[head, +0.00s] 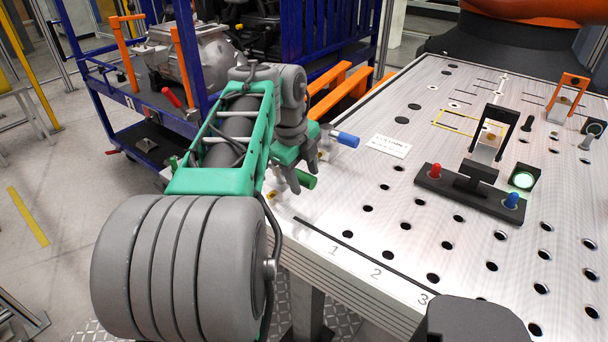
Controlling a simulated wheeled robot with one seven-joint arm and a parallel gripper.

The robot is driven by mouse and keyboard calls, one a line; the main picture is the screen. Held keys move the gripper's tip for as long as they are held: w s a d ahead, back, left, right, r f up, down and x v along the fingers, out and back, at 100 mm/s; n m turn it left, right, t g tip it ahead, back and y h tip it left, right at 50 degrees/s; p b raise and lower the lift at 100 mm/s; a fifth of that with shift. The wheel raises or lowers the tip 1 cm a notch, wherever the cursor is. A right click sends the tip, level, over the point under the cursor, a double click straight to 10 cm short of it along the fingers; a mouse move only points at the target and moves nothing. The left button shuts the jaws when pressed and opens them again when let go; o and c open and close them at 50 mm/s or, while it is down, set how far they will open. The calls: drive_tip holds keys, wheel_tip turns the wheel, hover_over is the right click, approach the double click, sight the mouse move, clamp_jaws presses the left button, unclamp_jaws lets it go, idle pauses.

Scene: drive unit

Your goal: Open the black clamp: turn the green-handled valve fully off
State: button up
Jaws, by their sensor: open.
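The green-handled valve (305,180) is at the left edge of the perforated metal table, its handle partly hidden by my gripper. My gripper (291,182) is open, its grey fingers pointing down right beside the green handle; I cannot tell whether they touch it or straddle it. The black clamp (507,113) stands on the right part of the table, its black frame upright over a small block (487,146). The clamp sits behind a black bar (468,191) with a red knob and a blue knob.
A blue-handled valve (345,139) is just beyond the green one. An orange clamp (569,82) stands at the far right, and a lit green lamp (523,180) beside the black bar. A blue cart (190,70) stands left of the table (400,215). The table's front is clear.

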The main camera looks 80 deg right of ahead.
drive_tip(key=shift+r, duration=0.1)
drive_tip(key=p+v, duration=0.1)
drive_tip(key=v, duration=0.6)
drive_tip(key=shift+r+p, duration=0.3)
drive_tip(key=shift+p, duration=0.05)
drive_tip(key=shift+a, duration=0.1)
idle(0.9)
